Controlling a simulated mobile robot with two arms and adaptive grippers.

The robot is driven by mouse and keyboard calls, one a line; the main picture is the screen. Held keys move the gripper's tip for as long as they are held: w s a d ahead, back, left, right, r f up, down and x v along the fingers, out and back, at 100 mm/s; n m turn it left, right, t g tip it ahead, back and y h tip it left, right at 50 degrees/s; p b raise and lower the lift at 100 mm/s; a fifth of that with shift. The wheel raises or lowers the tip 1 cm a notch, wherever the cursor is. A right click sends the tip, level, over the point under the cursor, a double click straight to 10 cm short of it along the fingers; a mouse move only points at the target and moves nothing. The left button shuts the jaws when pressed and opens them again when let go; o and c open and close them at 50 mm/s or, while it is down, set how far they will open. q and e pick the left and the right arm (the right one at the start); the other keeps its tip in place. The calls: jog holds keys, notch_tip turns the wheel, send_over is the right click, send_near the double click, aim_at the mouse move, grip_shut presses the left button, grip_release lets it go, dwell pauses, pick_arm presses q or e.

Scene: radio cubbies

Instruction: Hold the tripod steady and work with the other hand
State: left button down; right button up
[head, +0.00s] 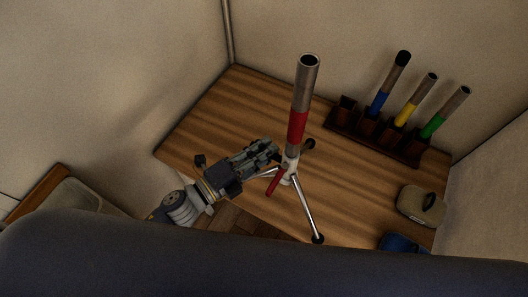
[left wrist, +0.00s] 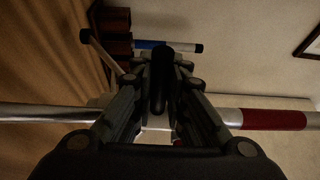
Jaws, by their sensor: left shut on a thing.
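The tripod (head: 302,96) stands upright on the wooden table, with a silver open-topped tube, a red band, a white hub (head: 288,171) and splayed legs with black feet. A short red rod (head: 274,184) juts down beside the hub. My left gripper (head: 276,150) reaches in from the left and is shut on the tripod below the red band. In the left wrist view, the tripod (left wrist: 272,119) runs sideways past the fingers of my left gripper (left wrist: 160,88), with the red band at right. The fingers hide the exact contact. My right gripper is not in view.
A dark rack (head: 376,138) at the table's back right holds tubes with blue (head: 378,102), yellow (head: 406,113) and green (head: 432,126) bands; its leftmost slot looks empty. A beige object (head: 421,207) and a blue object (head: 402,244) lie at right. The table's left part is clear.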

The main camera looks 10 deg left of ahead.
pick_arm(q)
jog(key=w+a+f+b, duration=0.1)
jog(key=w+f+b, duration=0.2)
jog(key=w, duration=0.7)
jog(key=shift+w, duration=0.3)
dwell(1.9)
